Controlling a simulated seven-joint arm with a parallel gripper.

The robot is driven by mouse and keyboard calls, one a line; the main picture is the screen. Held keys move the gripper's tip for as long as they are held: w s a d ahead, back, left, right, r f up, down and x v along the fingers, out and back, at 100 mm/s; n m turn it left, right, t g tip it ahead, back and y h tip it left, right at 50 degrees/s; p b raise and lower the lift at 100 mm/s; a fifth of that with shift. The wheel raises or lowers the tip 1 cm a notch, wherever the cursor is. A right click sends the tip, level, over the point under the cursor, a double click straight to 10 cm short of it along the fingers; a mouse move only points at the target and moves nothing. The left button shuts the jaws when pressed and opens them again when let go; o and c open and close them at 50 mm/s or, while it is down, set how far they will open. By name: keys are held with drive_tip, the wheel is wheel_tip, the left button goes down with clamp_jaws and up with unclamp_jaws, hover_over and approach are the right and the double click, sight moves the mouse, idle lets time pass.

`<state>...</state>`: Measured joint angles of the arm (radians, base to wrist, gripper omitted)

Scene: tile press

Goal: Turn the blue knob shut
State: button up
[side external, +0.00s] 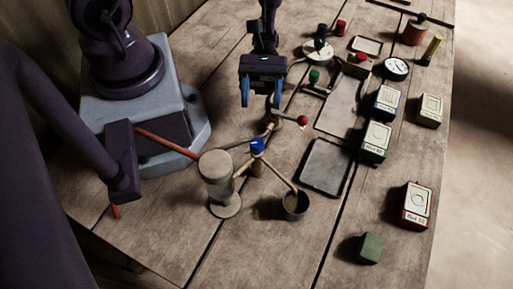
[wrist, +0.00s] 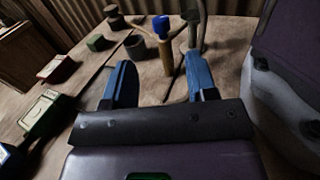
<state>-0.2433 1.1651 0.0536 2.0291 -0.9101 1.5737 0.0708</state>
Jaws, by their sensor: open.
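The blue knob (side external: 257,146) sits on top of a short tan post, between a pale tank on a stand (side external: 217,180) and a small dark cup (side external: 296,205). In the wrist view the blue knob (wrist: 161,23) shows beyond my fingertips, upright on its wooden post. My gripper (side external: 262,92) has blue fingers and hangs above the table, behind the knob in the side view and apart from it. The gripper also shows in the wrist view (wrist: 157,85), its two fingers spread wide with nothing between them.
A thin pipe runs from the tank past the knob to the cup. A red knob (side external: 303,120) and a green knob (side external: 314,76) stand nearby. A dark tray (side external: 326,167), a green block (side external: 370,248) and several labelled boxes lie to the right. The front of the table is clear.

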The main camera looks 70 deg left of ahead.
sight(257, 150)
drive_tip(key=x, duration=1.2)
drive_tip(key=shift+s+d, duration=0.15)
drive_tip(key=shift+d, duration=0.15)
drive_tip(key=c, duration=0.9)
